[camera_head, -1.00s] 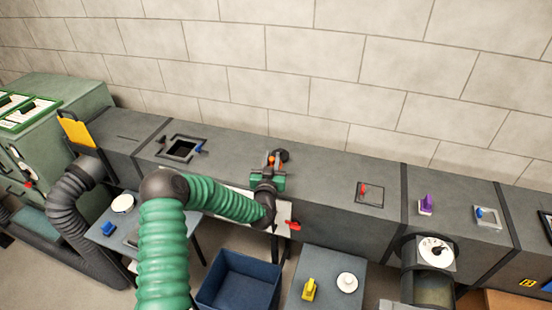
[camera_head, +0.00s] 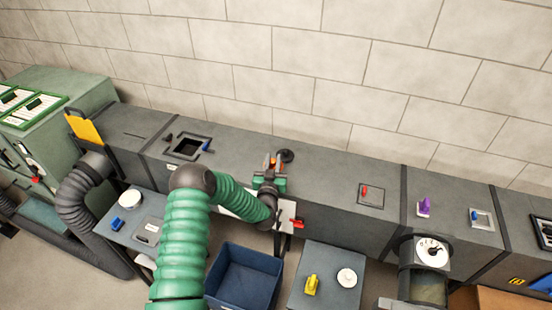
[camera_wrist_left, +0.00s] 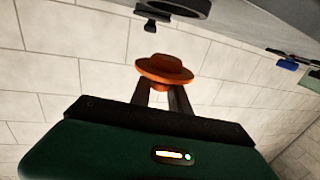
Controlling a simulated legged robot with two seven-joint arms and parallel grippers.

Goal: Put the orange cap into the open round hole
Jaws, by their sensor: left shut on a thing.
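The orange cap (camera_wrist_left: 166,70) is a round, brimmed piece held between the two fingers of my left gripper (camera_wrist_left: 165,92). In the head view only small orange parts of the cap (camera_head: 268,163) show at the gripper. The left gripper (camera_head: 272,172) is shut on the cap above the grey duct. The round hole shows as a dark ring (camera_head: 286,156) on the duct top, just beyond and right of the gripper. In the left wrist view part of the dark ring (camera_wrist_left: 196,7) shows at the top edge, apart from the cap. My right gripper is not in view.
A square opening (camera_head: 187,147) with a small blue latch is on the duct to the left. A red-knobbed hatch (camera_head: 371,195) and purple handle (camera_head: 424,207) lie to the right. A blue bin (camera_head: 243,277) and small table (camera_head: 326,282) stand in front.

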